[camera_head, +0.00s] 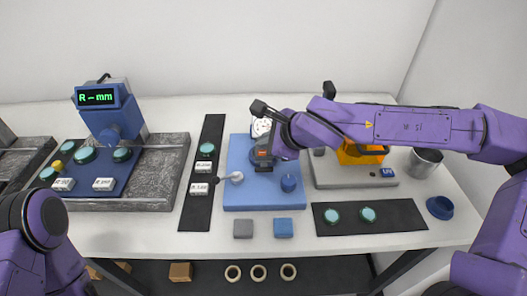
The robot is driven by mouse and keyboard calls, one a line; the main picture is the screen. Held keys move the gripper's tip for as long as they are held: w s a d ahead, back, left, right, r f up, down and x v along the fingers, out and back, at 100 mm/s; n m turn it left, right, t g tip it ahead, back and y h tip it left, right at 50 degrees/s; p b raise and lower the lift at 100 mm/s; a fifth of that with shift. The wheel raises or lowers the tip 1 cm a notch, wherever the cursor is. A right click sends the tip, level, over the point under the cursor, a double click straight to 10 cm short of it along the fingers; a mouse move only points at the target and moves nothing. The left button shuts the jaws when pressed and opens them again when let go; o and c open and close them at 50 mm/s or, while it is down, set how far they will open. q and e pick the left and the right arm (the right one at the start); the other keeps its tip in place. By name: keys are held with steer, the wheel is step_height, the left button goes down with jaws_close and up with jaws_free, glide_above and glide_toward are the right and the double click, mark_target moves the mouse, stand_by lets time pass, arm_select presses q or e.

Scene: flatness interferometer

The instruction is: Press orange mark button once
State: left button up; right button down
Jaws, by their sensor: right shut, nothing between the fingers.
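A small orange patch (263,169) shows on the blue base plate (238,152), right beside the tip of my right gripper (265,155). It may be the orange mark button, but it is too small to be sure. My right gripper is shut and empty, reaching in from the right over the blue plate. I cannot tell whether it touches the orange patch. A white round dial (261,127) is partly hidden behind the gripper. My left arm shows at the lower left; its gripper is out of view.
A blue knob (289,183) and a silver ball-ended lever (237,177) are on the blue plate. An orange device (361,153) stands to the right, partly behind my arm. A blue instrument reading "R-mm" (97,97) stands left. A metal cup (425,161) is at right.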

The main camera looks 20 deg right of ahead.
stand_by(0.4)
steer(key=shift+f, duration=0.4)
steer(key=shift+f+b, duration=0.3)
steer(key=shift+f, duration=0.2)
stand_by(0.4)
stand_by(0.4)
steer(key=shift+r+p, duration=0.95)
steer(key=shift+p, duration=0.15)
step_height(320, 180, up, 5)
steer(key=p, duration=0.5)
steer(key=shift+r+p, duration=0.1)
steer(key=shift+p, duration=0.2)
